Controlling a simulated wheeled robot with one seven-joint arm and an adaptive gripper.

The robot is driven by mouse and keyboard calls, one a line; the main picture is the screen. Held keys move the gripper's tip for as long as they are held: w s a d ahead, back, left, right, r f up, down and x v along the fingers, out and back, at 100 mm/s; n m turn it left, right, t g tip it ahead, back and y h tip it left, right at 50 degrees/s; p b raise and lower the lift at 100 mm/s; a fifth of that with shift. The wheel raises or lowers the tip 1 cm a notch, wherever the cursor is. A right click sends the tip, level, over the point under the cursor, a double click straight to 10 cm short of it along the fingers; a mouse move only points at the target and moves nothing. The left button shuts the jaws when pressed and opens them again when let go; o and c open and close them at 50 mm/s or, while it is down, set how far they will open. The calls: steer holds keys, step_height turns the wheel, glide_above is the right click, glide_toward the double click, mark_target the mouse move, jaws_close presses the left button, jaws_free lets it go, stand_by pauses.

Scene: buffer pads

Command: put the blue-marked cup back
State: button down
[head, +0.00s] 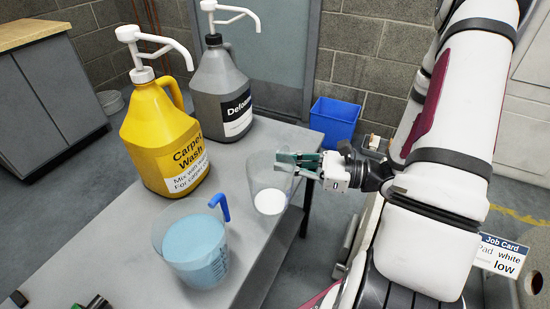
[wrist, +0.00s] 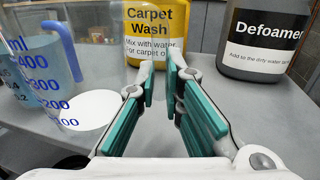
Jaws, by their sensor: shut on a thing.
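A clear cup (head: 262,184) is over the right part of the grey table in the head view. My gripper (head: 290,160), with green finger pads, is shut on its upper wall near the rim. In the wrist view the finger pads (wrist: 160,82) have a narrow gap, and the clear wall between them is hard to see. Blue scale numbers (wrist: 42,87) show at the left, seemingly on this cup. A white disc (head: 270,203) shows through its lower part; I cannot tell whether it is inside or beneath. I cannot tell whether the cup touches the table.
A blue-handled jug (head: 190,250) with blue liquid stands front left of the cup. A yellow Carpet Wash bottle (head: 158,125) and a grey Defoamer bottle (head: 215,90) stand behind. Bare table (head: 120,245) lies left of the jug. A job card (head: 500,256) reads "white low".

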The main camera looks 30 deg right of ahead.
steer(key=w+d+b, duration=0.1)
steer(key=w+d, duration=0.1)
steer(key=w, duration=0.1)
steer(key=w+d+b, duration=0.1)
steer(key=w+d, duration=0.1)
steer(key=w, duration=0.2)
steer(key=w+d+f+b, duration=0.1)
steer(key=w+d, duration=0.2)
steer(key=w, duration=0.1)
steer(key=shift+d+f, duration=0.1)
steer(key=shift+w+d+f+b, duration=0.15)
steer(key=shift+f+b, duration=0.1)
steer(key=shift+b, duration=0.1)
step_height(320, 180, down, 3)
steer(key=shift+f+b, duration=0.1)
steer(key=shift+b, duration=0.8)
steer(key=c, duration=1.7)
jaws_free()
